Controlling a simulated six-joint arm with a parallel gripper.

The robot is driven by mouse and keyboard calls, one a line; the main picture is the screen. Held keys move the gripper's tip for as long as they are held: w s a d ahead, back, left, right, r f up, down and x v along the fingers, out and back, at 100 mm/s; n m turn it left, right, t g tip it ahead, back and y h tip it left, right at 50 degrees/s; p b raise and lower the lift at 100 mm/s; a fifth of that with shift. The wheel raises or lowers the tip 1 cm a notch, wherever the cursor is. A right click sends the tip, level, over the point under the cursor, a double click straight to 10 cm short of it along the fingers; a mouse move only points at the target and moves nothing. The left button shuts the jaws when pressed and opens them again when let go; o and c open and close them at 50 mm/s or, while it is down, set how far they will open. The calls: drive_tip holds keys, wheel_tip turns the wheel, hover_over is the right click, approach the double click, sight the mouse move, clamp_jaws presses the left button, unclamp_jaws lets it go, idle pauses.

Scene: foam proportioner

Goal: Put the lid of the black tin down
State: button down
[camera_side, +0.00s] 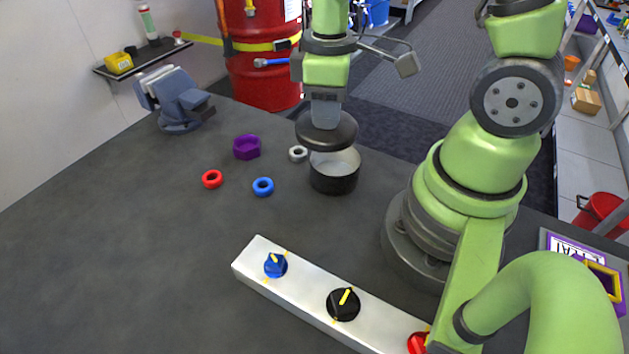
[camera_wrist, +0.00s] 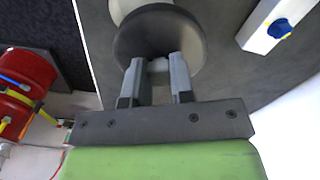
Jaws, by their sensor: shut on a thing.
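The black tin (camera_side: 334,178) stands open on the dark table, its pale inside showing. Its round black lid (camera_side: 340,133) is held just above the tin, offset toward the back left, so part of the opening is uncovered. My gripper (camera_side: 325,112) is shut on the lid's knob from above. In the wrist view the lid (camera_wrist: 135,40) lies beyond the two fingers (camera_wrist: 158,68), which close on the knob. A pale patch of the tin's inside (camera_wrist: 122,8) shows past the lid's edge. The side view does not clearly show whether lid and tin touch.
A grey ring (camera_side: 298,153), a purple nut (camera_side: 247,147), a blue ring (camera_side: 263,187) and a red ring (camera_side: 212,179) lie left of the tin. A white panel with knobs (camera_side: 305,300) lies in front. A vise (camera_side: 180,105) stands back left. The left front table is clear.

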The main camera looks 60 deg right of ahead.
drive_tip(key=s+a+f+n, duration=0.1)
drive_tip(key=a+f+n, duration=0.2)
drive_tip(key=a+n, duration=0.8)
drive_tip(key=n, duration=0.2)
hover_over(304, 226)
wheel_tip(304, 226, down, 6)
drive_tip(key=shift+r, duration=0.2)
drive_tip(key=shift+f, duration=2.45)
drive_tip(key=c, duration=1)
unclamp_jaws()
drive_tip(key=shift+f, duration=0.1)
